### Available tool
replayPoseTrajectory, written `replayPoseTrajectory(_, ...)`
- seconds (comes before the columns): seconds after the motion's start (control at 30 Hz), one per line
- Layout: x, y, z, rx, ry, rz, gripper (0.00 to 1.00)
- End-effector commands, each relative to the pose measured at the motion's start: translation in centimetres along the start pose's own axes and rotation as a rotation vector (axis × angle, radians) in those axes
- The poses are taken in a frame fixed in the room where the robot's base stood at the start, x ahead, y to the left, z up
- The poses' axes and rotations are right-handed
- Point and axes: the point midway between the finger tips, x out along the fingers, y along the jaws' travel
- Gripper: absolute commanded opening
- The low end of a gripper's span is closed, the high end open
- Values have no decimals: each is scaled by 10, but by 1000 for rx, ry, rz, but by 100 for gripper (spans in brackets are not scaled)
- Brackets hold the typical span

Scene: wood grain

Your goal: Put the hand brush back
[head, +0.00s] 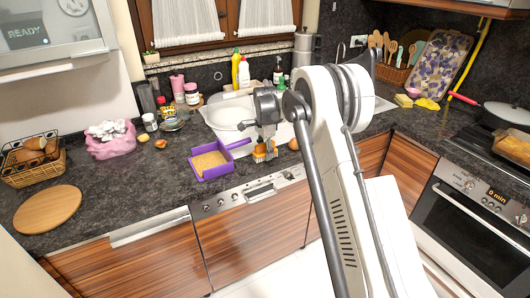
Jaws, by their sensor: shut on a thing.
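My gripper (264,142) is in the middle of the head view, low over the front part of the dark counter beside the sink. It is shut on the hand brush (263,155), a small thing with orange-yellow bristles. The gripper hides most of the brush, and I cannot tell whether its bristles touch the counter. A purple dustpan (196,172) lies just left of the gripper, its handle pointing right toward the gripper. Its inside looks tan or yellowish.
A white sink (228,112) with bottles behind it is at the back. Jars and a pink bag (110,148) stand left of the dustpan. A basket (30,165) and a round wooden board (47,208) are at the far left. The counter (130,190) between board and dustpan is clear.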

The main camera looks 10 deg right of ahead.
Motion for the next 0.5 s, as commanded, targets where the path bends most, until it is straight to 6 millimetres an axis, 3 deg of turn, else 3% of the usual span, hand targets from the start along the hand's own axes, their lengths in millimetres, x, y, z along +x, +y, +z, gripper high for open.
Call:
replayPoseTrajectory(0.37, 6, 0, 0, 0, 0, 0, 7)
replayPoseTrajectory(0.4, 6, 0, 0, 0, 0, 0, 38)
replayPoseTrajectory(0.5, 5, 0, 0, 0, 0, 0, 51)
